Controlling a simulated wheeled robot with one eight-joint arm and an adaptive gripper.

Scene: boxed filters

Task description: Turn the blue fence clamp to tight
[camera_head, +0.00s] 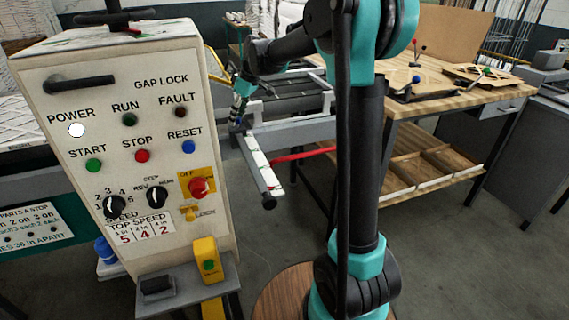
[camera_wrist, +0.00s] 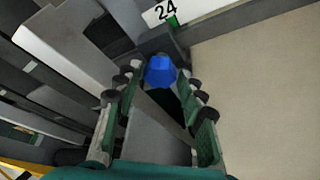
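The blue fence clamp (camera_wrist: 160,70) shows in the wrist view as a faceted blue knob on a dark grey mount. My gripper (camera_wrist: 159,72) is open, with one finger on each side of the knob near the fingertips. I cannot tell whether either finger touches it. In the head view my gripper (camera_head: 240,108) is small and reaches down at the near end of the grey machine behind the control box. A small blue spot shows beneath it there, too small to read its turn. The clamp's lower part is hidden.
The control box (camera_head: 130,130) with buttons stands at the left front. A white-topped rail (camera_head: 257,160) and a red bar (camera_head: 303,153) extend from the machine. A wooden workbench (camera_head: 440,95) stands at the right. A label reading 24 (camera_wrist: 166,11) lies beyond the knob. Open floor lies between.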

